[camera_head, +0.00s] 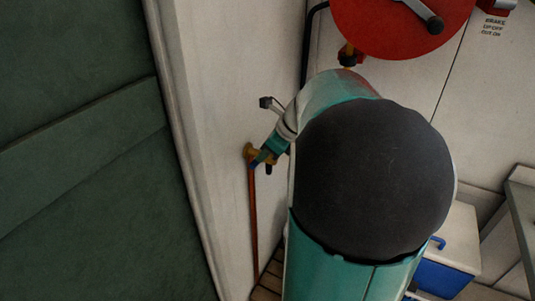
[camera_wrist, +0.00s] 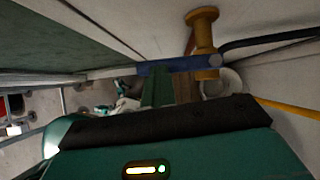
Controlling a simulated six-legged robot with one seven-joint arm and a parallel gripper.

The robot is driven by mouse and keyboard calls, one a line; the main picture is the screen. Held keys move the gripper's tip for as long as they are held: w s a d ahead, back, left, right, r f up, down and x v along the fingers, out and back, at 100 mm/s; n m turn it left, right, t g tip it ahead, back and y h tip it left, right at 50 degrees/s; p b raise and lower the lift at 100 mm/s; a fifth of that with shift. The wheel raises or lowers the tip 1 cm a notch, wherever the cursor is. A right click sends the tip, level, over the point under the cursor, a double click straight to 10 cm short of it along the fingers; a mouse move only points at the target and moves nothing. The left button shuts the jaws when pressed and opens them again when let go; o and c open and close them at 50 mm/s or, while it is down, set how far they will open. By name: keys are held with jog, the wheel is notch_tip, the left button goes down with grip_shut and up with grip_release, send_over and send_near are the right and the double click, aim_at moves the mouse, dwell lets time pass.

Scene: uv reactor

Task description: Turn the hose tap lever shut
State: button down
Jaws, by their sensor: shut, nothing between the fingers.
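The brass hose tap (camera_head: 250,152) sits low on the pale wall, above a copper-coloured pipe. In the wrist view the brass tap body (camera_wrist: 204,42) is at upper right. Its blue lever (camera_wrist: 185,65) sticks out sideways to the left from it. My gripper (camera_head: 264,157) is right at the tap and covers part of it in the head view. In the wrist view my gripper's green fingertips (camera_wrist: 157,72) meet the blue lever near its outer end; I cannot tell whether they touch. The gripper is shut and empty.
A red hose reel (camera_head: 385,30) with a crank is on the wall at upper right. A dark green panel (camera_head: 75,150) fills the left. A blue and white box (camera_head: 447,270) stands at lower right. In the wrist view a black hose (camera_wrist: 262,40) runs at right.

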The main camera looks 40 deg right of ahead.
jog(key=shift+w+a+f, duration=0.1)
jog(key=shift+a+f, duration=0.3)
jog(key=shift+f, duration=0.05)
jog(key=v, duration=1.5)
jog(key=s+d+f, duration=0.3)
jog(key=s+f, duration=0.1)
jog(key=w+a+f, duration=0.5)
jog(key=w+f, duration=0.3)
jog(key=w, duration=0.1)
jog(key=shift+w+f+t+y, duration=0.2)
jog(key=shift+w+t+y, duration=0.1)
jog(key=shift+t, duration=0.1)
